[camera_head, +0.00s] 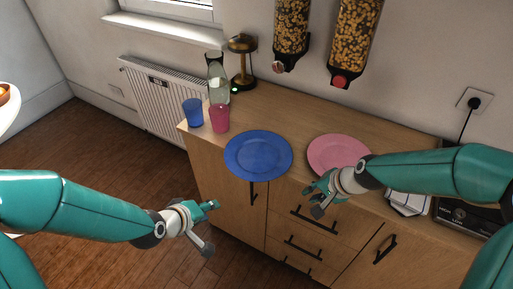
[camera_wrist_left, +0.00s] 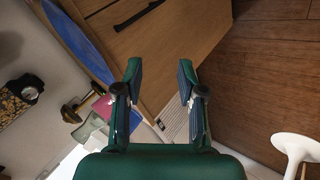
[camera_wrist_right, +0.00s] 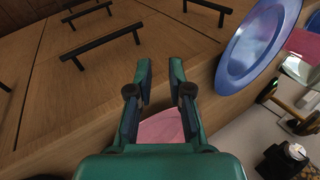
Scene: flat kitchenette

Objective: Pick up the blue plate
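The blue plate (camera_head: 258,154) lies flat on the wooden counter, near its front edge. It also shows in the left wrist view (camera_wrist_left: 78,38) at upper left and in the right wrist view (camera_wrist_right: 257,45) at upper right. My left gripper (camera_head: 211,228) is open and empty, in front of the cabinet, lower and to the left of the plate. My right gripper (camera_head: 312,200) is open and empty, in front of the drawers, to the right of and below the blue plate. Neither gripper touches the blue plate.
A pink plate (camera_head: 338,152) lies right of the blue plate, partly behind my right arm. Cereal dispensers (camera_head: 352,40) hang above. Cabinet handles (camera_head: 313,218) stick out in front.

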